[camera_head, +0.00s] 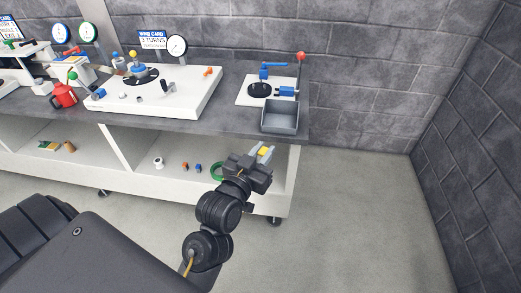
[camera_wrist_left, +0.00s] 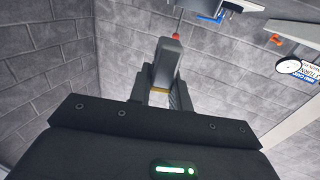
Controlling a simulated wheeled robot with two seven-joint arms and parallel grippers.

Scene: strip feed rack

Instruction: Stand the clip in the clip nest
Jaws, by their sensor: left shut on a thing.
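My left gripper (camera_head: 264,154) is shut on a small yellow piece (camera_head: 264,151), held in front of the bench's right end, below the grey tray. The piece is mostly hidden by the fingers, and I cannot tell whether it is the clip. In the left wrist view the gripper (camera_wrist_left: 163,88) points away, with a thin yellow strip (camera_wrist_left: 160,91) between its grey fingers. I cannot make out which fixture is the clip nest. My right gripper is not in view.
A grey open tray (camera_head: 280,128) sits at the bench's right front edge. Behind it is a white plate with a blue-handled fixture (camera_head: 264,72) and a red-topped post (camera_head: 301,57). A white board (camera_head: 195,97) stands left. A green ring (camera_head: 216,171) lies on the lower shelf. The right floor is clear.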

